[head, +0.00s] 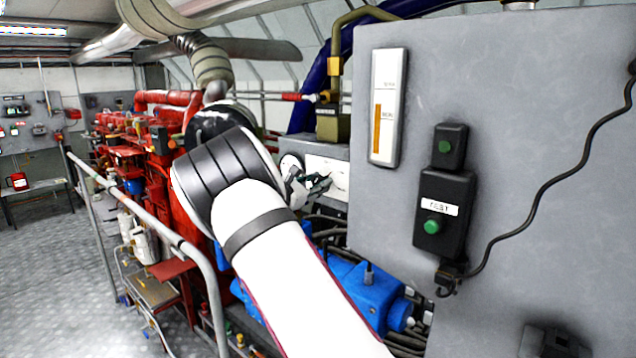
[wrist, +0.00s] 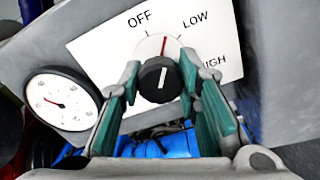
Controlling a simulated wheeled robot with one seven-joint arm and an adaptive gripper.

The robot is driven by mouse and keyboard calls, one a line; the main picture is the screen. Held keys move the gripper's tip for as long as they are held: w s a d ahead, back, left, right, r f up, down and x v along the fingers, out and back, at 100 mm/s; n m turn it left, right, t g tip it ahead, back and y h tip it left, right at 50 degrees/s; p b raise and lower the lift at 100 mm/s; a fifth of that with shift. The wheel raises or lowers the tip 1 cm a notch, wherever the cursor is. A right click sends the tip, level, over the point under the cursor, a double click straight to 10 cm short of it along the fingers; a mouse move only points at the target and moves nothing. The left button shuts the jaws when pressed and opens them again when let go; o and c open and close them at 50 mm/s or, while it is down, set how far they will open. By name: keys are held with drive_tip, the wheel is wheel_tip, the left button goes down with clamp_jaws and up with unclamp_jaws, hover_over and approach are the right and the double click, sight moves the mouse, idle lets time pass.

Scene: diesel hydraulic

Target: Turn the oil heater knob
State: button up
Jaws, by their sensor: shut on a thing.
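The oil heater knob (wrist: 156,80) is black and round with a white line on its face. It sits on a white plate (wrist: 100,47) marked OFF, LOW and HIGH. A red mark above the knob lies between OFF and LOW, and the knob's white line points roughly up toward it. My gripper (wrist: 160,72) has its green-padded fingers on either side of the knob, shut on it. In the head view my gripper (head: 318,183) is at the white plate (head: 325,165), and I cannot make out the knob there.
A round white gauge (wrist: 60,98) is left of the plate. A grey cabinet (head: 520,120) with a black TEST button box (head: 443,215) stands close on the right. Blue machinery (head: 365,290) lies below, a red engine (head: 175,150) and a railing (head: 140,215) to the left.

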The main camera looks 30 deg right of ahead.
drive_tip(key=m, duration=0.4)
drive_tip(key=shift+m+p, duration=0.3)
drive_tip(key=shift+p, duration=0.05)
idle(0.4)
drive_tip(key=o, duration=1.2)
drive_tip(key=shift+a, duration=0.1)
drive_tip(key=v, duration=1.2)
